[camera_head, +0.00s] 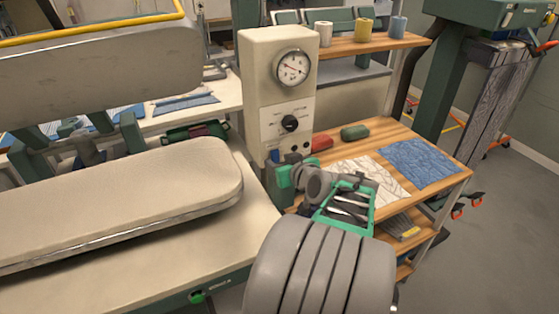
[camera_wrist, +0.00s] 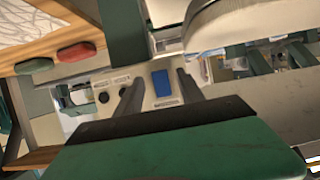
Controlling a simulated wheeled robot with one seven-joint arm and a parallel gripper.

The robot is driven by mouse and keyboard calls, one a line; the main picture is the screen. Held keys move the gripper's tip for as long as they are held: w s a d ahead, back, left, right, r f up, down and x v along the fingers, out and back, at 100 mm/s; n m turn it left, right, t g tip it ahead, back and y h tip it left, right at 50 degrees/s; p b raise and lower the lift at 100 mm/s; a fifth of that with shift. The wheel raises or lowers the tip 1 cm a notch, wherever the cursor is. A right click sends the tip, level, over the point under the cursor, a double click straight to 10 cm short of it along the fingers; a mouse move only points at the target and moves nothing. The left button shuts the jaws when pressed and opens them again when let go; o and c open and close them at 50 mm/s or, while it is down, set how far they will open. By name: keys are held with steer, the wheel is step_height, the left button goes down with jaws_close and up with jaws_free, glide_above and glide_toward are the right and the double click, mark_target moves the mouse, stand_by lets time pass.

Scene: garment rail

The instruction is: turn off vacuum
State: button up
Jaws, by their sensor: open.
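A cream control box (camera_head: 262,88) stands in the middle of the head view. It has a round dial gauge (camera_head: 292,68), a black rotary knob (camera_head: 290,123) below it, and small dark buttons (camera_head: 294,148) lower down. A blue rectangular switch (camera_head: 275,156) is on its lower front. The labels are too small to read, so I cannot tell which control is the vacuum's. My gripper (camera_head: 288,170) is in front of the box's lower part. In the wrist view, the open fingers (camera_wrist: 158,78) frame the blue switch (camera_wrist: 161,83); nothing is held. Contact cannot be told.
A padded pressing board (camera_head: 120,195) lies left, under a large padded upper press (camera_head: 90,70). A wooden table (camera_head: 440,187) on the right bears white patterned cloth (camera_head: 372,175), blue cloth (camera_head: 418,162), a red object (camera_head: 321,142) and a green one (camera_head: 355,132). Thread spools (camera_head: 364,30) stand above.

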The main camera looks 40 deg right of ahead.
steer(key=shift+w, duration=0.15)
jaws_close()
stand_by(0.4)
steer(key=shift+f, duration=0.1)
